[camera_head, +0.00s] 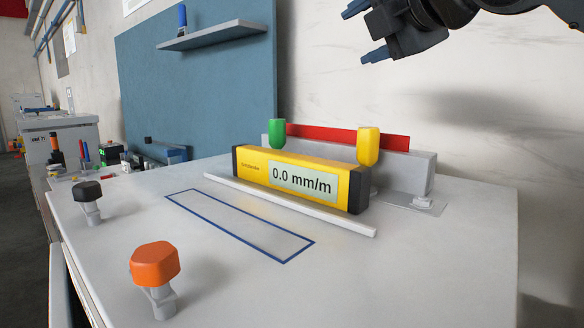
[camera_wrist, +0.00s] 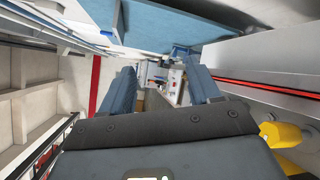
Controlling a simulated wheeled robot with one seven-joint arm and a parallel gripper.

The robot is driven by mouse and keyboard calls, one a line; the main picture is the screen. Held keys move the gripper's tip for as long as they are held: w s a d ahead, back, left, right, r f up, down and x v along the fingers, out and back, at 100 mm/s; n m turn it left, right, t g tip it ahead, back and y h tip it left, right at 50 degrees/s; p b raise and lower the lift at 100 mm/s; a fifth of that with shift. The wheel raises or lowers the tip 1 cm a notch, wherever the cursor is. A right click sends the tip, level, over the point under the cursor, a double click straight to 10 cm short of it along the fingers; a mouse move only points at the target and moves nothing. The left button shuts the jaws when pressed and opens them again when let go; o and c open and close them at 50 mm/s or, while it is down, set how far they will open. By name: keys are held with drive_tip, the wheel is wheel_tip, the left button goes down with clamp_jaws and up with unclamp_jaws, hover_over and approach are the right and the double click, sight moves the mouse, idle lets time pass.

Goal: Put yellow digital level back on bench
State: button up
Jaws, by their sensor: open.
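The yellow digital level (camera_head: 298,178) has black ends and a display reading 0.0 mm/m. It rests on the bench top between a low white strip (camera_head: 285,205) and a grey block with a red strip behind it. A blue rectangle outline (camera_head: 240,226) on the bench (camera_head: 400,262) in front of the white strip is empty. My gripper (camera_head: 358,34) is open and empty, above and to the right of the level, well apart from it. In the wrist view its two blue fingers (camera_wrist: 164,90) are spread with nothing between them.
A green knob (camera_head: 276,133) and a yellow knob (camera_head: 368,144) stand upright by the level. An orange knob (camera_head: 154,263) and a black knob (camera_head: 88,192) stand on the bench's left side. A grey shelf (camera_head: 212,35) juts from the blue panel (camera_head: 150,85) behind.

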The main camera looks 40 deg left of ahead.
drive_tip(key=a+f+m+h, duration=0.1)
drive_tip(key=a+m+h, duration=0.2)
drive_tip(key=m, duration=0.4)
drive_tip(key=m+g+h+p, duration=0.1)
drive_tip(key=m+g+h, duration=0.5)
drive_tip(key=m+g, duration=0.35)
hover_over(293, 155)
drive_tip(key=d, duration=0.2)
drive_tip(key=shift+m, duration=0.25)
drive_tip(key=f, duration=0.9)
drive_tip(key=shift+s+a+f, duration=0.15)
drive_tip(key=shift+s+f, duration=0.1)
drive_tip(key=shift+f, duration=0.1)
drive_tip(key=shift+s+f, duration=0.15)
drive_tip(key=shift+f, duration=0.1)
drive_tip(key=shift+a+f, duration=0.15)
drive_tip(key=shift+f, duration=0.15)
drive_tip(key=shift+w+d+f+p+x, duration=0.1)
drive_tip(key=shift+d+p+x, duration=0.05)
drive_tip(key=shift+x, duration=0.95)
drive_tip(key=shift+w+d+f+p+x, duration=0.1)
drive_tip(key=shift+d+x, duration=0.1)
drive_tip(key=shift+x, duration=0.9)
drive_tip(key=shift+w+d+p+x, duration=0.1)
drive_tip(key=shift+d+p+x, duration=0.05)
drive_tip(key=shift+x, duration=0.95)
clamp_jaws()
